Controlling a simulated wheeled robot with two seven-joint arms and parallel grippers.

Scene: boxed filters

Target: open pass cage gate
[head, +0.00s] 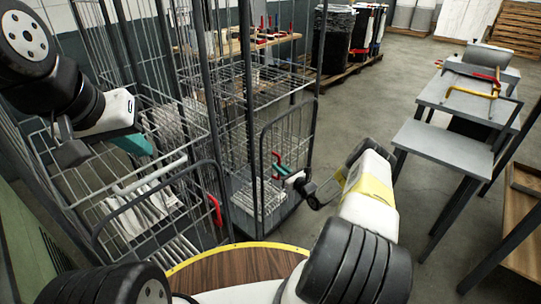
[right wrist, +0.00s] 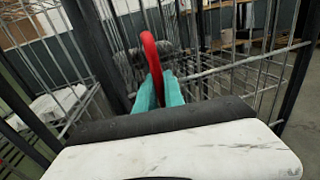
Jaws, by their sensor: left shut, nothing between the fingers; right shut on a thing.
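The wire cage (head: 243,105) in the middle of the head view has a low gate (head: 296,125) with a dark rounded frame and wire bars. A red handle (head: 275,158) is on the gate. My right gripper (head: 281,169) is shut on this handle; in the right wrist view the curved red handle (right wrist: 152,58) rises between the teal fingers (right wrist: 160,92). How far the gate stands open I cannot tell. My left gripper (head: 134,143) is shut and empty, above the left cage (head: 60,165), apart from the red handle.
The left cage has its own low dark-framed gate with another red handle (head: 215,210) and holds white packages (head: 145,208). A round wooden top (head: 235,268) is close in front. Grey stepped tables (head: 445,155) stand at right. Open floor (head: 355,115) lies between.

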